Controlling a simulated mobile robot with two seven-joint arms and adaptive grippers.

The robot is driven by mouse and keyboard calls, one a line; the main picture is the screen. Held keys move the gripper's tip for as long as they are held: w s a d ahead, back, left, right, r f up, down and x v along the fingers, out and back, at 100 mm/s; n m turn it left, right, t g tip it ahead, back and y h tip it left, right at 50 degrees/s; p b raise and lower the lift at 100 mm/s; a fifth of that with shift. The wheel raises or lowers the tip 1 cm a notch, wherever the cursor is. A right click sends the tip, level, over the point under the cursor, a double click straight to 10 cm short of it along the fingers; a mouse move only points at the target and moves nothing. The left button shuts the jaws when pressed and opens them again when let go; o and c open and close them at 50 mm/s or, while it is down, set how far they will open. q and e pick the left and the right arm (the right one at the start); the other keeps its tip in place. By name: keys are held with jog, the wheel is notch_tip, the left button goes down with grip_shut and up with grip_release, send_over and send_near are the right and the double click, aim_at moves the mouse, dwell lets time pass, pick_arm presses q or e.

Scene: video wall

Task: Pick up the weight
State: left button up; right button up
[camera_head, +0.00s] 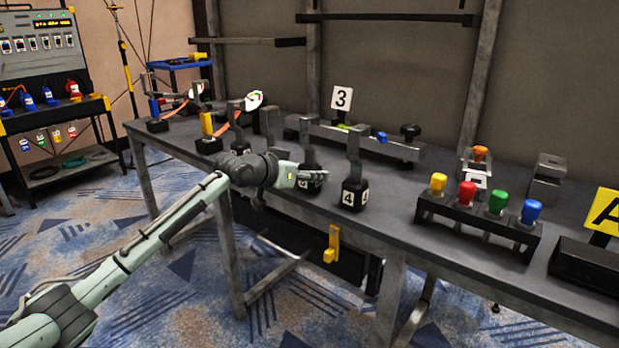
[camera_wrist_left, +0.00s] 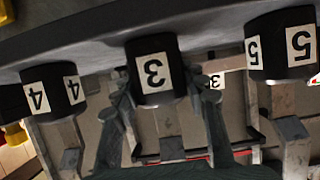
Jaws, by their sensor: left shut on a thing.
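The weight marked 3 (camera_wrist_left: 153,72) is a black block with a white number label and a grey upright handle. In the head view, the handle (camera_head: 308,151) rises behind my gripper and its block is partly hidden. My left gripper (camera_head: 314,178) reaches over the table's front edge. In the wrist view, which is upside down, my left gripper (camera_wrist_left: 163,97) has one finger on each side of this weight and is shut on it. The weight appears upright at the table surface; I cannot tell whether it is lifted. My right gripper is out of view.
A weight marked 4 (camera_head: 353,194) stands close on the right; one marked 5 (camera_wrist_left: 282,45) is on the other side. A long grey bar (camera_head: 365,141) with a number 3 sign (camera_head: 341,98) lies behind. A rack of coloured knobs (camera_head: 478,217) stands further right on the table (camera_head: 400,205).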

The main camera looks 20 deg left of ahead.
pick_arm(q)
grip_shut()
jog(key=shift+w+r, duration=0.1)
jog(key=shift+r, duration=0.15)
